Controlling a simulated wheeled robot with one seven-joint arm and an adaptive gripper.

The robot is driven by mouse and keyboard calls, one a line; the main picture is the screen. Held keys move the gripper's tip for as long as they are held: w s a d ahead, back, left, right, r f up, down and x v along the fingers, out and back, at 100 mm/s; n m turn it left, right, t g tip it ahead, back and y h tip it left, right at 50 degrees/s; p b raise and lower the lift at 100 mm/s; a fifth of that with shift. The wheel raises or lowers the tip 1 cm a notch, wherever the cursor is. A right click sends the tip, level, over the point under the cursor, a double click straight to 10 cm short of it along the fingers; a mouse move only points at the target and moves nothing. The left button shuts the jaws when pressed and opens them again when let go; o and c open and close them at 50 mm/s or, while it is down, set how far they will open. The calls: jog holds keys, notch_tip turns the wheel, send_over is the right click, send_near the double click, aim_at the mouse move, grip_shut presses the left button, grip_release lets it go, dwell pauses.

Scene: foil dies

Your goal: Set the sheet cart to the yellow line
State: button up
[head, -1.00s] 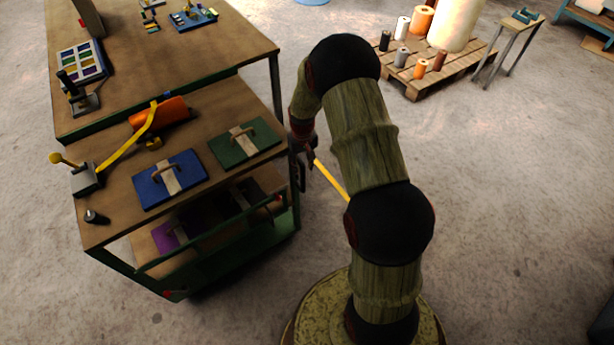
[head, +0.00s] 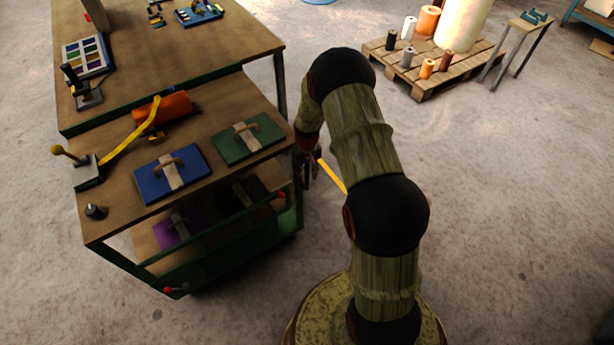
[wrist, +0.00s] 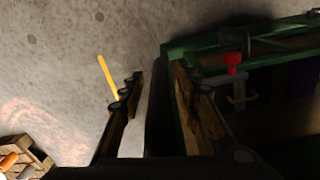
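The sheet cart (head: 218,177), with a wooden top and green frame, stands at the left in the head view. It carries a blue die (head: 150,188) and a green die (head: 230,149) with wooden handles. Purple and dark dies sit on its lower shelf. The yellow line (head: 334,178) lies on the floor right of the cart, partly hidden by my arm, and shows in the wrist view (wrist: 105,72). My gripper (head: 311,172) is beside the cart's right edge. In the wrist view its fingers (wrist: 160,78) are apart, with a dark upright between them; contact is unclear.
A larger workbench (head: 215,48) stands directly behind the cart. A pallet (head: 430,84) with rolls and spools stands at the back right, beside a small stand (head: 528,22). A red-tipped part (wrist: 233,62) shows on the cart. The floor at right is clear.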

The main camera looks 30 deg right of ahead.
jog(key=shift+c, duration=1.2)
grip_shut()
